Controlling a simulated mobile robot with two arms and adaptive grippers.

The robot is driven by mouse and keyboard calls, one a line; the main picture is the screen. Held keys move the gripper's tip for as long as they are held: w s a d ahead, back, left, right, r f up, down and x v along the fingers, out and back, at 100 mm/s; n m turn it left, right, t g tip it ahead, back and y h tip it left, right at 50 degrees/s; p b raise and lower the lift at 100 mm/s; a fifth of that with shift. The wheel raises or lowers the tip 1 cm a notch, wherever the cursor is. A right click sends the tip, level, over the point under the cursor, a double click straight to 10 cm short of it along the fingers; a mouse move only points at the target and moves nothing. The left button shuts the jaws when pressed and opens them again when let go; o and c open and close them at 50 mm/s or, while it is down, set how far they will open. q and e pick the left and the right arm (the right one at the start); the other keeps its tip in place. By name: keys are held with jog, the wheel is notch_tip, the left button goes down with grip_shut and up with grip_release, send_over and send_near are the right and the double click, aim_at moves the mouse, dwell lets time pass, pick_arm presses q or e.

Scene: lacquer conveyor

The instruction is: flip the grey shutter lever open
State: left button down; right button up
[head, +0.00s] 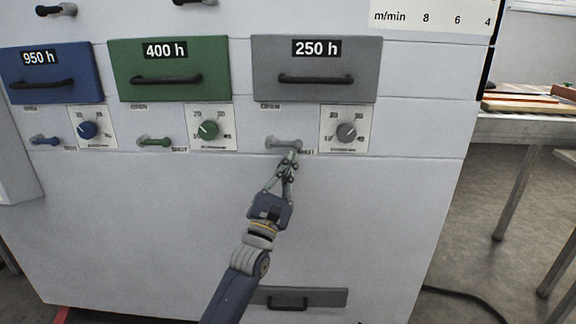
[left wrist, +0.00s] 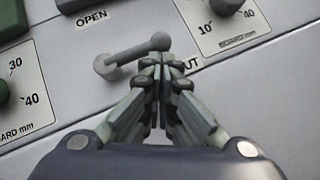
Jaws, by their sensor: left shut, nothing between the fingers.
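The grey shutter lever (head: 283,142) sits on the machine front below the grey 250 h drawer (head: 317,68). It points right from its pivot, towards the partly hidden SHUT label. In the left wrist view the lever (left wrist: 132,52) runs from its pivot at left to a round knob at right, with the OPEN label (left wrist: 91,18) above it. My left gripper (head: 292,152) is shut and empty, with its fingertips just below the knob end. In the left wrist view the fingertips (left wrist: 161,63) look very close to the knob; I cannot tell whether they touch. My right gripper is out of view.
A grey dial (head: 346,131) is right of the lever. A green lever (head: 154,142) and green dial (head: 208,130) are to its left, with a blue lever (head: 45,140) farther left. The panel between is bare.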

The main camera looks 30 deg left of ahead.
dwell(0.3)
pick_arm(q)
jog(key=shift+w+d+r+n+y, duration=0.1)
jog(key=shift+r+n+y, duration=0.05)
jog(key=shift+n+y, duration=0.45)
jog(key=shift+d+r+n+y, duration=0.1)
jog(key=shift+n+y, duration=0.4)
jog(key=shift+n, duration=0.2)
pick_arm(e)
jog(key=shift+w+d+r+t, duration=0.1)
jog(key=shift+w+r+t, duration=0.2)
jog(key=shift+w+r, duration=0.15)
